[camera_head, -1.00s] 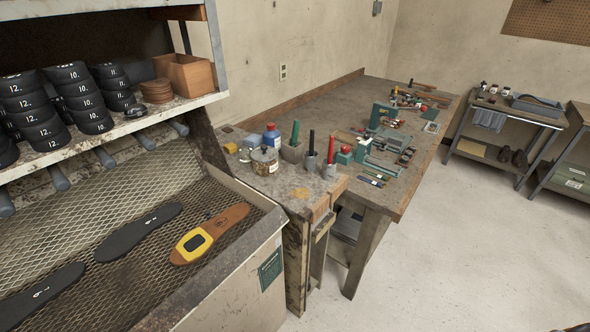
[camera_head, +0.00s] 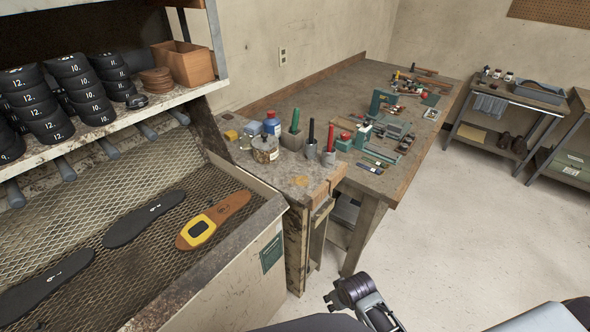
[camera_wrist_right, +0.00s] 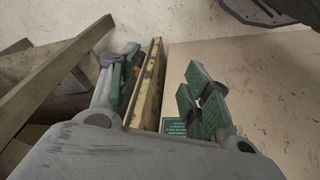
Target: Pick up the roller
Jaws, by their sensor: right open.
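I cannot pick out the roller for certain; several small tools (camera_head: 395,132) lie too small to tell apart on the workbench (camera_head: 300,101). My right gripper (camera_wrist_right: 161,92) is open and empty in the right wrist view, with its green-padded fingers apart. It points down past the edge of the bench unit, with the floor beyond. In the head view, part of my right arm shows at the bottom centre, in front of the bench and well short of the tools. My left gripper is not in view.
A mesh-floored tray (camera_head: 153,166) at the left holds dark soles and a brown and yellow sole (camera_head: 221,216). Above it, a shelf (camera_head: 125,125) carries stacked black numbered pieces and an orange-brown box (camera_head: 184,64). Bottles and pots stand on the bench's near end. The floor (camera_head: 480,220) at right is clear.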

